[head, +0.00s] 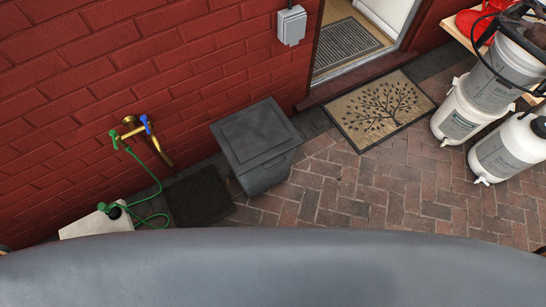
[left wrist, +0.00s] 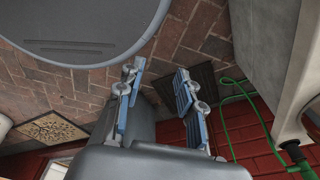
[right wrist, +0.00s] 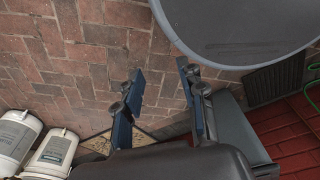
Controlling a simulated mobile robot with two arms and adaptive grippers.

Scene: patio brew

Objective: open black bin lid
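The black bin (head: 262,165) stands upright against the brick wall in the head view, its flat square lid (head: 255,135) lying shut on top. Neither gripper shows in the head view. In the left wrist view my left gripper (left wrist: 159,74) is open with nothing between its fingers, and the bin (left wrist: 143,112) is partly hidden behind it. In the right wrist view my right gripper (right wrist: 160,70) is open and empty, and part of the bin (right wrist: 236,130) shows to the right behind it. I see no contact between either gripper and the bin.
A brass tap (head: 130,130) with a green hose and a dark mat (head: 199,196) are left of the bin. A doormat (head: 378,108) lies at the doorstep, right of the bin. White containers (head: 508,150) stand far right. The brick paving (head: 340,200) ahead is clear.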

